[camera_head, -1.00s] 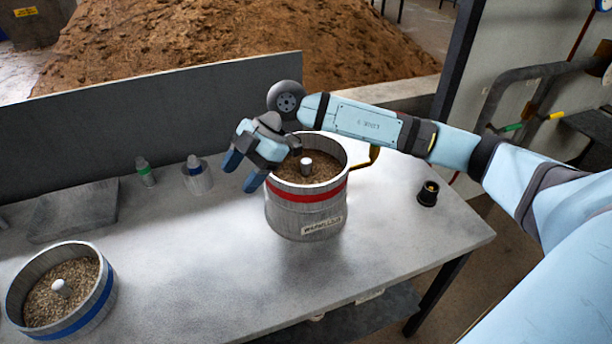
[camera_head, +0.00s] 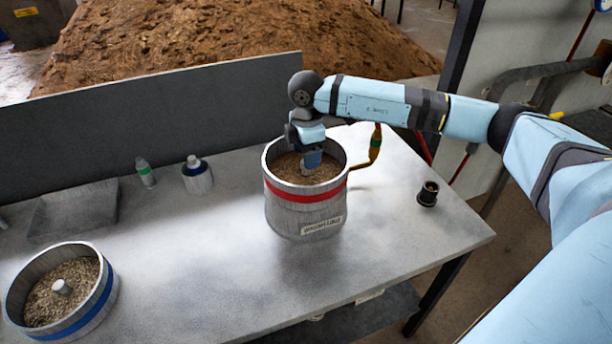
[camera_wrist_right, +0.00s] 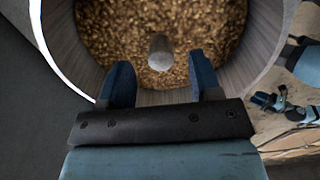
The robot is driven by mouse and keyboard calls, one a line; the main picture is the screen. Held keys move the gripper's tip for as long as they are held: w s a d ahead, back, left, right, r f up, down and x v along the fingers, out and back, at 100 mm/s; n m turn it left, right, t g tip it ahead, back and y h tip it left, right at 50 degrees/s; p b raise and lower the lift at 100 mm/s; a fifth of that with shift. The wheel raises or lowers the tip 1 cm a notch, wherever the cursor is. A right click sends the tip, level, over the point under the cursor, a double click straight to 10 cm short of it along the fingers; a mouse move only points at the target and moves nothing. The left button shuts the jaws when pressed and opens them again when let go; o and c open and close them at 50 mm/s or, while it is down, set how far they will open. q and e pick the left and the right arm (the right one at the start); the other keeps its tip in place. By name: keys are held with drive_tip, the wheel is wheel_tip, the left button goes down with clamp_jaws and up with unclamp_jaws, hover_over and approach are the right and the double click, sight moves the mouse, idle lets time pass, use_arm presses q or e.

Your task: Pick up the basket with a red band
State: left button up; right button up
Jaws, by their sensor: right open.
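The basket with a red band (camera_head: 306,208) stands upright on the table, filled with brown grain and with a label on its front. In the right wrist view the basket's grain (camera_wrist_right: 165,45) fills the top, with a pale knob (camera_wrist_right: 160,52) in its middle. My right gripper (camera_head: 311,160) points down over the basket's opening. In the wrist view its two blue fingers (camera_wrist_right: 160,85) are apart, one to each side of the knob and nearer the camera; I cannot tell if they touch anything. My left gripper is not in view.
A basket with a blue band (camera_head: 84,318) stands at the table's front left. A small bottle (camera_head: 145,173), a small banded container (camera_head: 197,178) and a grey slab (camera_head: 75,210) lie behind it. A black fitting (camera_head: 428,194) stands right. A grey panel (camera_head: 150,115) runs along the back.

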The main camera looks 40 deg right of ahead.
sight(289, 184)
wheel_tip(289, 184, down, 5)
drive_tip(key=shift+a+f, duration=0.1)
drive_tip(key=shift+c, duration=0.2)
clamp_jaws()
